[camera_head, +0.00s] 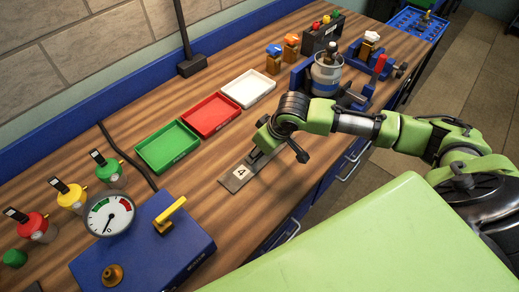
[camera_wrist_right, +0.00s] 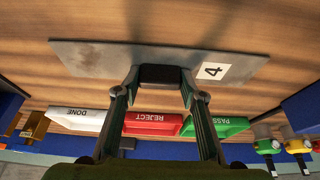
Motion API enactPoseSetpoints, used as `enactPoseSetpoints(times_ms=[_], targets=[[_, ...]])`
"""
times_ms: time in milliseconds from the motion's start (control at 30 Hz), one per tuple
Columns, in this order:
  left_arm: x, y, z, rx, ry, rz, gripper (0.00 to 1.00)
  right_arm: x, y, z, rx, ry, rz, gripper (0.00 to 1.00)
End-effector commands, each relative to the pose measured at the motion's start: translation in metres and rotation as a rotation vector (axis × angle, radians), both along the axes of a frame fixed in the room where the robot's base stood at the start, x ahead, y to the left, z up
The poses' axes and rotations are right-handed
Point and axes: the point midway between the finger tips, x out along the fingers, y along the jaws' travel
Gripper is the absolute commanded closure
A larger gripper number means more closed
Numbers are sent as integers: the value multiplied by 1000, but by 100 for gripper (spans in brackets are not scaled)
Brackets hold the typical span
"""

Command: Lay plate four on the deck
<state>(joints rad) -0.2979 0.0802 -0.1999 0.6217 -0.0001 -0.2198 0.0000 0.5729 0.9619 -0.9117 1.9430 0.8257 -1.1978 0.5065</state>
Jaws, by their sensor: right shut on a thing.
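Plate four (camera_head: 236,178) is a flat grey metal plate with a white label reading 4, near the middle of the wooden bench. It also shows in the right wrist view (camera_wrist_right: 95,62). My right gripper (camera_head: 256,152) is shut on its dark block-like grip, seen between the fingers in the right wrist view (camera_wrist_right: 160,76). I cannot tell whether the plate touches the bench. No part is labelled as the deck; a blue box (camera_head: 150,248) with a dial gauge (camera_head: 108,214) and a yellow lever (camera_head: 172,209) stands at the lower left. My left gripper is not in view.
Green (camera_head: 168,146), red (camera_head: 211,115) and white (camera_head: 248,89) trays lie in a row behind the plate, labelled PASS, REJECT and DONE. Several valve-like fixtures stand at the left. A metal canister (camera_head: 326,74) stands at the back right. Bare bench lies between plate and blue box.

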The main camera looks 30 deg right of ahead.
Motion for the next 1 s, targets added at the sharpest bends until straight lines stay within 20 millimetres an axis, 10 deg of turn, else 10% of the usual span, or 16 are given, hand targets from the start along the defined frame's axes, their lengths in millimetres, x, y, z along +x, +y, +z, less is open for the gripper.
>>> enactPoseSetpoints(times_ms=[67,100,133,567,1000], targets=[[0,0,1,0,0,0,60,0,0,-2,0,-1,0,90],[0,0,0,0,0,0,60,0,0,-2,0,0,0,52],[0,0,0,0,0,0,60,0,0,-2,0,0,0,46],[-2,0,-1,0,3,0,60,-1,-1,4,-1,0,-1,46],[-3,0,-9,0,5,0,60,-32,-12,82,-2,-3,0,46]])
